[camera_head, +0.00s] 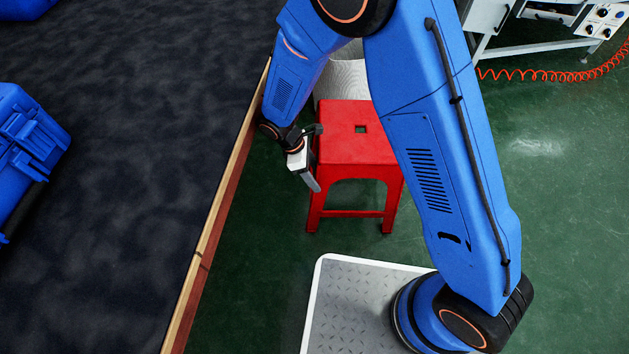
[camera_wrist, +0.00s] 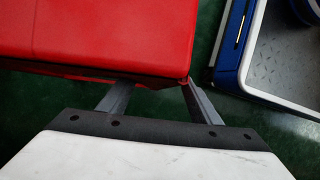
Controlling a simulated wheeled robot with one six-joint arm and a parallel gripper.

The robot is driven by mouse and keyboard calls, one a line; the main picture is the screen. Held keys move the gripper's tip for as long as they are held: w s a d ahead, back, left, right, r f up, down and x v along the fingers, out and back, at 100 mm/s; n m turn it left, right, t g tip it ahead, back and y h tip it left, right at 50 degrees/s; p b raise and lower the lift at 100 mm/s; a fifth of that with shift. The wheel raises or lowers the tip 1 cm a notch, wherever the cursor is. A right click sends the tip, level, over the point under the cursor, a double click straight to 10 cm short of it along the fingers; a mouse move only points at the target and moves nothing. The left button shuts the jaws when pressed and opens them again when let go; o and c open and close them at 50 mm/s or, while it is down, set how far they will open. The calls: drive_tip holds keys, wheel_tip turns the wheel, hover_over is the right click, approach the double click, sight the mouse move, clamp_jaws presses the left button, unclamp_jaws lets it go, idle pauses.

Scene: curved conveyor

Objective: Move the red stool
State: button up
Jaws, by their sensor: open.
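The red stool (camera_head: 345,148) stands upright on the green floor in the middle of the head view, with a small square hole in its seat. My arm hides part of its right side. My gripper (camera_head: 315,184) is at the stool's left front corner, beside the seat edge and pointing downward. In the wrist view, the red seat (camera_wrist: 95,35) fills the upper left. My gripper (camera_wrist: 158,86) is open there, its two grey fingers apart near the seat's edge and corner. I cannot tell whether they touch the stool.
A dark conveyor surface (camera_head: 130,130) with a wooden edge (camera_head: 204,255) runs along the left, close to my gripper. Blue cases (camera_head: 30,140) lie on it. A pale cylinder (camera_head: 347,78) stands behind the stool. White equipment (camera_head: 540,45) is at the upper right. Green floor is free in front.

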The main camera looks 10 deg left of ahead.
drive_tip(key=shift+r, duration=1.8)
